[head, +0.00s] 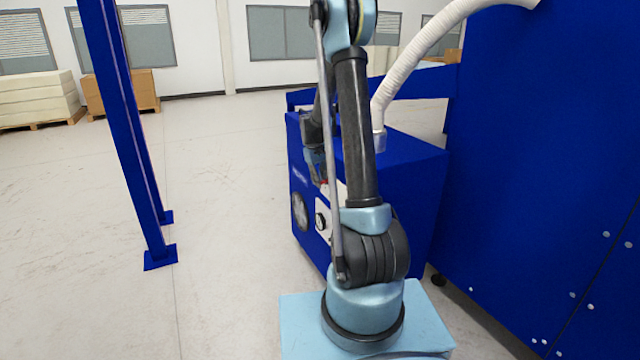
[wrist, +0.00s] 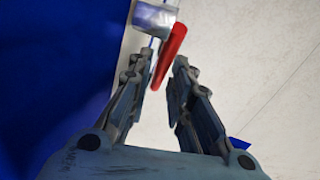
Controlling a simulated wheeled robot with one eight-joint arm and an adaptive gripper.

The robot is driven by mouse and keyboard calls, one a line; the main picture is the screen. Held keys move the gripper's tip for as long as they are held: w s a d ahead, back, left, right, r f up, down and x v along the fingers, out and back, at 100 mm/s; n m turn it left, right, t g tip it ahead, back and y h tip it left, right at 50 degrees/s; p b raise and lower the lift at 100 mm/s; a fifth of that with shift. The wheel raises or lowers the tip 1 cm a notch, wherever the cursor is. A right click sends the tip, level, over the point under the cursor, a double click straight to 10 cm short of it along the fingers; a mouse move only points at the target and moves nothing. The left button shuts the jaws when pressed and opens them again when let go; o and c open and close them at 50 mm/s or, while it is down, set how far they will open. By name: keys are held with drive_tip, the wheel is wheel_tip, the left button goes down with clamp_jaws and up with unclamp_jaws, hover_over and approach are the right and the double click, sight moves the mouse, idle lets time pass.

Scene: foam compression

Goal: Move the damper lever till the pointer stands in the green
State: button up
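A red lever (wrist: 168,55) shows in the wrist view, running down from a silver hub (wrist: 155,18). Its lower end lies between the fingers of my gripper (wrist: 162,68). The fingers stand apart, with a visible gap on the lever's right side; I cannot tell whether the left finger touches it. In the head view my gripper (head: 319,178) is at the left side of the blue machine (head: 405,165), partly hidden by my arm. A round dial (head: 300,212) is on that side, too small to read. I cannot make out a pointer or a green zone.
A small knob (head: 321,222) sits on a pale plate beside the dial. A white hose (head: 415,50) rises from the machine's top. A tall blue cabinet (head: 540,150) stands right, a blue post (head: 125,130) left. The floor between post and machine is clear.

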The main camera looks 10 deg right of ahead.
drive_tip(key=shift+f, duration=0.45)
clamp_jaws()
drive_tip(key=shift+d, duration=0.1)
